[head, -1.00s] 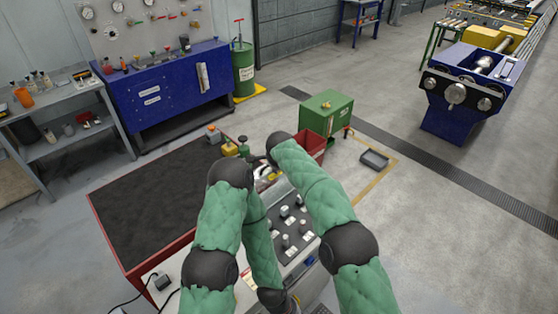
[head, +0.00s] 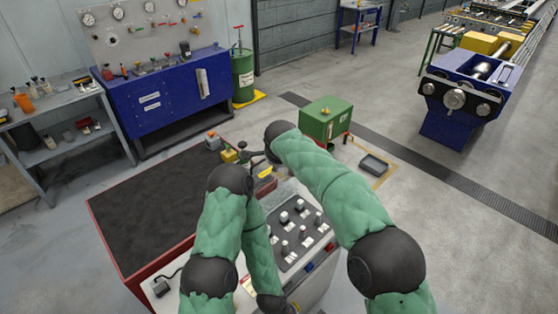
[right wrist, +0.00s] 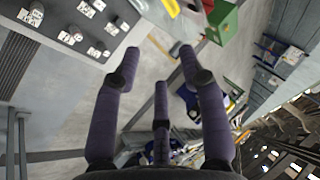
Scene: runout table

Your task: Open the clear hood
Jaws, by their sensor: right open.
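The control panel (head: 293,235) with several knobs stands in the middle of the head view, between my two arms. Its knobs also show at the upper left of the right wrist view (right wrist: 75,22).
A red-sided bench with a dark top (head: 155,215) lies left of the panel. A yellow object (head: 229,155) stands at its far corner. A green box (head: 325,118) stands behind my right arm, and a dark tray (head: 374,163) lies on the floor.

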